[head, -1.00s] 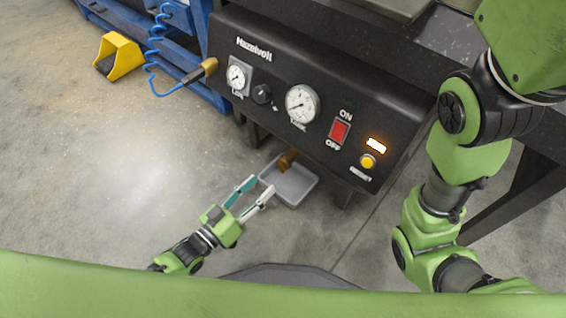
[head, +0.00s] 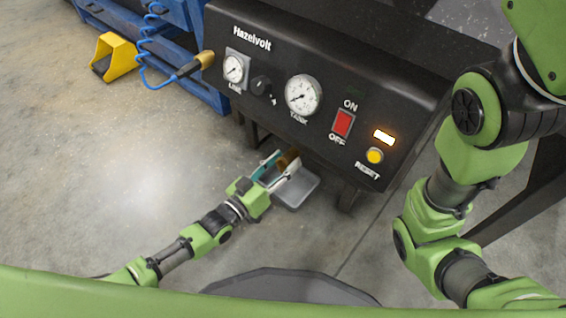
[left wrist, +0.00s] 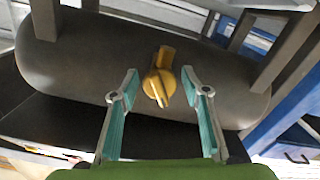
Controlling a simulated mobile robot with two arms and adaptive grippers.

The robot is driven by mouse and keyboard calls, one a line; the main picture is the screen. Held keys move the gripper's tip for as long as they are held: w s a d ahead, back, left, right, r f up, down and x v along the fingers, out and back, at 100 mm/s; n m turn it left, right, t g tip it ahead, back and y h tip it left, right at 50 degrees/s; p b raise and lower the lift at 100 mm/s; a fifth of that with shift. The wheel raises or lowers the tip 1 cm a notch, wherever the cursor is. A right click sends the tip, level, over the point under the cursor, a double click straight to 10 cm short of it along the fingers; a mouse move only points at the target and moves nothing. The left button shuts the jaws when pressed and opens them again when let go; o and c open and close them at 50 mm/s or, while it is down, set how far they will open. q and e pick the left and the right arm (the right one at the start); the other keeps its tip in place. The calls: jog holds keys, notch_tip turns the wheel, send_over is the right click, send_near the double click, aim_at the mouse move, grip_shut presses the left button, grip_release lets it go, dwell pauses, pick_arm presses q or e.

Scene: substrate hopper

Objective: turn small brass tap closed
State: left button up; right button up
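The small brass tap (left wrist: 157,83) sits on the underside of a dark rounded tank (left wrist: 85,65) in the left wrist view. In the head view the tap (head: 288,158) shows below the black panel, partly covered by my left gripper. My left gripper (left wrist: 160,80) is open, with one teal-lined finger on each side of the tap. A gap shows between the tap and each finger, and nothing is held. My left gripper (head: 281,164) also shows in the head view, reaching up from the lower left. My right gripper is out of view; only green right arm links show.
A grey tray (head: 298,192) lies on the floor under the tap. The black Hazelvolt panel (head: 320,65) with gauges, a red switch (head: 343,123) and a yellow reset button (head: 375,156) overhangs it. A blue coiled hose (head: 150,62) hangs at the left.

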pick_arm(q)
jog(key=c, duration=0.8)
jog(key=shift+r+m+p, duration=0.1)
jog(key=shift+m+p, duration=1.1)
jog(key=shift+m, duration=0.2)
jog(key=shift+m+p, duration=0.7)
jog(key=shift+m, duration=1.2)
